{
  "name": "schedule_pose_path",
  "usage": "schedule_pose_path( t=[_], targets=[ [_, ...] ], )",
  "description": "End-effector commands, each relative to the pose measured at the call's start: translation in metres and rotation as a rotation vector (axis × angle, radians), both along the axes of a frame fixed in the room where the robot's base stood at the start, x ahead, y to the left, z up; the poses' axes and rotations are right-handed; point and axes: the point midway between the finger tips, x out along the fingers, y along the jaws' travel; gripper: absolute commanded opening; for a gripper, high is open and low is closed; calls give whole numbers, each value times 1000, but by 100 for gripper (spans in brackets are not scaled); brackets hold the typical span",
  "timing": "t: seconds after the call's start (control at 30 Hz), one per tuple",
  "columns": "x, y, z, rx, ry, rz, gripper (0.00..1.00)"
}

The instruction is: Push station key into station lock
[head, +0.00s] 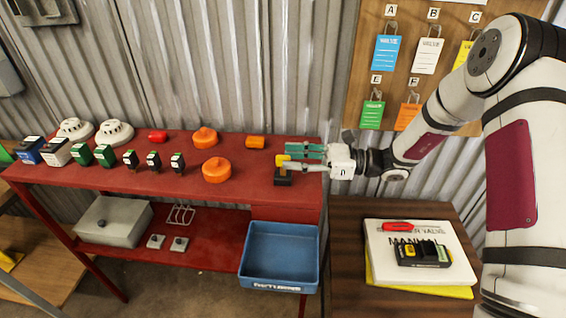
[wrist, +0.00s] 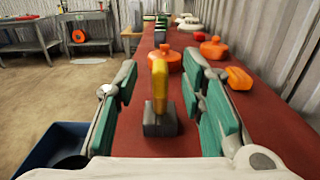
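A yellow upright piece, which looks like the station key (wrist: 160,85), stands on a dark grey block, which looks like the station lock (wrist: 160,121). How deep the yellow piece sits in the block cannot be told. In the head view the key (head: 284,163) and the block (head: 282,178) are at the right end of the red bench. My gripper (head: 287,157) reaches in from the right with its fingers level. In the wrist view my gripper (wrist: 160,72) is open, its green-padded fingers left and right of the key with gaps.
Orange round caps (head: 216,169), a small orange cylinder (head: 255,142) and a red piece (head: 158,135) lie on the red bench (head: 250,195). A blue bin (head: 280,228) is below its front. A dark table (head: 345,270) holds a white manual and a black device (head: 422,254).

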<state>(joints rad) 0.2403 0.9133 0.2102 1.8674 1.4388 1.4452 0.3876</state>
Motion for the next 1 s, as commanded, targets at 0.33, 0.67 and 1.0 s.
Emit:
schedule_pose_path(
  t=[0.33, 0.67, 1.0],
  targets=[
    [1, 31, 1, 0, -1, 0, 37],
    [1, 30, 1, 0, -1, 0, 0],
    [1, 30, 1, 0, -2, 0, 0]
  ],
)
